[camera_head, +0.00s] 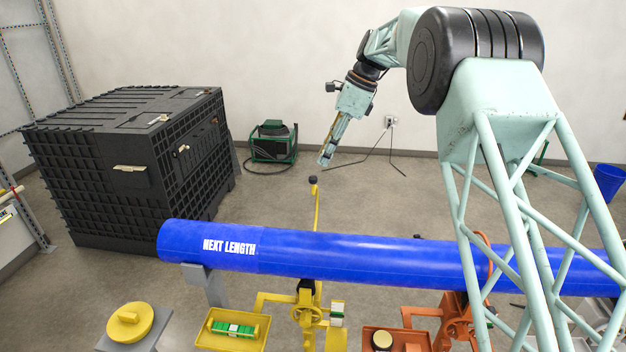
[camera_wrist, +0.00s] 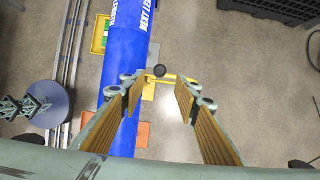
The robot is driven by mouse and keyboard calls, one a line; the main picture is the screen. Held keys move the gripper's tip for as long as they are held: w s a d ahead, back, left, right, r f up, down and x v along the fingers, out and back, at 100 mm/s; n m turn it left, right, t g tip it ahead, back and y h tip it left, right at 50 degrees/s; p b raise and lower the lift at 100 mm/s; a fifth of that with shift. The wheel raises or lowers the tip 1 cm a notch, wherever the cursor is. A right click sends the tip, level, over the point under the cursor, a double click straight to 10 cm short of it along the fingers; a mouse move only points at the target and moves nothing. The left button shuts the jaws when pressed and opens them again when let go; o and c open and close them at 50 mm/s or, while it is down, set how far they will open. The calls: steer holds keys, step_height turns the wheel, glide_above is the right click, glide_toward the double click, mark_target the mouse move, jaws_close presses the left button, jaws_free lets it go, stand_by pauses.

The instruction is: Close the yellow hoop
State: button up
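The yellow hoop (camera_head: 317,208) shows as a thin upright yellow arm behind the blue pipe (camera_head: 350,252), with a black knob (camera_head: 313,180) at its top. It stands open, not over the pipe. In the wrist view the knob (camera_wrist: 160,71) lies between and just beyond the fingertips, beside the pipe (camera_wrist: 125,70), with part of the yellow hoop (camera_wrist: 178,77) to its right. My gripper (camera_head: 326,159) is above the knob, apart from it, pointing down. In the wrist view my gripper (camera_wrist: 157,88) is open and empty. The hoop's lower part is hidden by the pipe.
The yellow clamp stand (camera_head: 307,315) is below the pipe, with an orange stand (camera_head: 458,318) to its right and a yellow tray (camera_head: 232,331) to its left. A black crate (camera_head: 135,165) stands at the left. A green machine (camera_head: 273,142) sits by the wall. The floor behind the pipe is mostly clear.

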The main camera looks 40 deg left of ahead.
mark_target(314, 176)
steer(key=p+x, duration=0.1)
steer(key=x, duration=0.9)
steer(key=shift+a+f, duration=0.1)
steer(key=shift+f, duration=0.2)
steer(key=shift+c, duration=0.4)
steer(key=shift+s, duration=0.1)
jaws_close()
